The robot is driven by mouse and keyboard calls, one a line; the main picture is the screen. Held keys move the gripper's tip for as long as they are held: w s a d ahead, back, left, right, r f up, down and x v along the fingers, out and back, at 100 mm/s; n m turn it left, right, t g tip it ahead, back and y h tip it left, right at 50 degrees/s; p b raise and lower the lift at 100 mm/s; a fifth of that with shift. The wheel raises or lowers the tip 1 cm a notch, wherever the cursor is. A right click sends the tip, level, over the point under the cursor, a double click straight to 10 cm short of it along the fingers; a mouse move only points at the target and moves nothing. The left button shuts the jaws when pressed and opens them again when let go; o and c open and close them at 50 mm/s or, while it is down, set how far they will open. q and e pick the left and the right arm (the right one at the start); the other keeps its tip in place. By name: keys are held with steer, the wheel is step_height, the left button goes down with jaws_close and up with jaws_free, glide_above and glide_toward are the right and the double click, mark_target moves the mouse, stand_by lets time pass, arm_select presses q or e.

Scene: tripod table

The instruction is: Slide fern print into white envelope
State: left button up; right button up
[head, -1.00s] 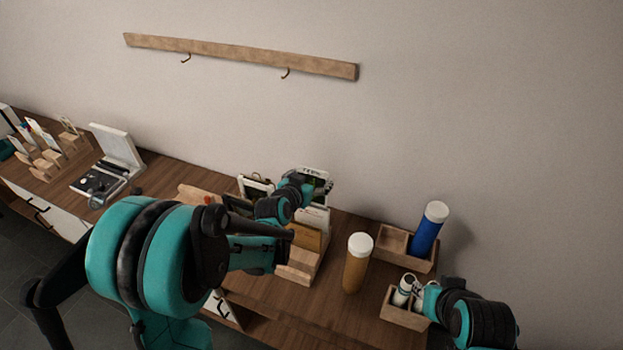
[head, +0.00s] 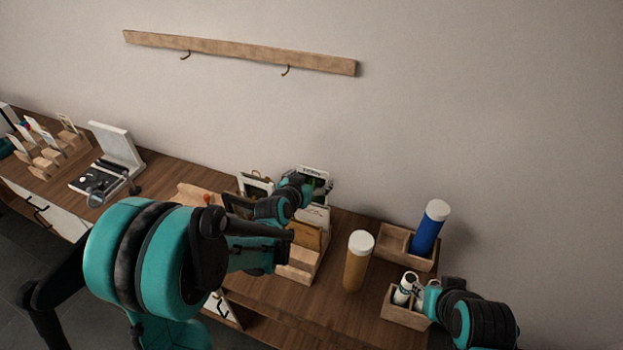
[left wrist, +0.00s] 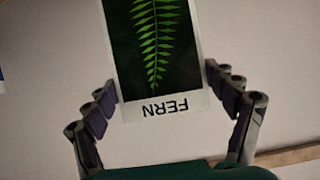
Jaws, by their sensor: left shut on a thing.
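The fern print (head: 314,172), a white-bordered card with a green fern on black, is upright above the wooden holder near the wall. My left gripper (head: 318,188) is shut on it. In the left wrist view the fern print (left wrist: 160,60) appears upside down, with its FERN label toward the palm and the left gripper's fingers (left wrist: 165,100) at its two side edges. A white envelope (head: 318,213) seems to stand in the holder just below, partly hidden by my arm. My right gripper (head: 419,297) is by a small white bottle (head: 403,290); its jaws are too small to read.
The wooden holder (head: 300,268) also carries a brown envelope (head: 307,235). A tan cylinder with a white cap (head: 357,262) stands right of it. A blue cylinder (head: 428,230) stands in a wooden tray (head: 395,240). A wooden rail (head: 240,52) hangs on the wall.

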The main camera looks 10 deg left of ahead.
arm_select(q)
steer(key=shift+s+f+b, duration=0.2)
steer(key=shift+f+b, duration=2.4)
steer(key=shift+f, duration=0.2)
steer(key=shift+s+f+b, duration=0.15)
steer(key=shift+f+b, duration=2.45)
steer(key=shift+f, duration=0.15)
steer(key=o, duration=0.9)
steer(key=shift+f, duration=0.15)
steer(key=shift+s, duration=0.1)
steer(key=shift+s+a+r, duration=0.1)
steer(key=shift+s+r, duration=0.15)
steer(key=shift+s, duration=0.05)
glide_toward(311, 206)
steer(key=shift+s+a+r, duration=0.15)
steer(key=shift+s+r, duration=0.8)
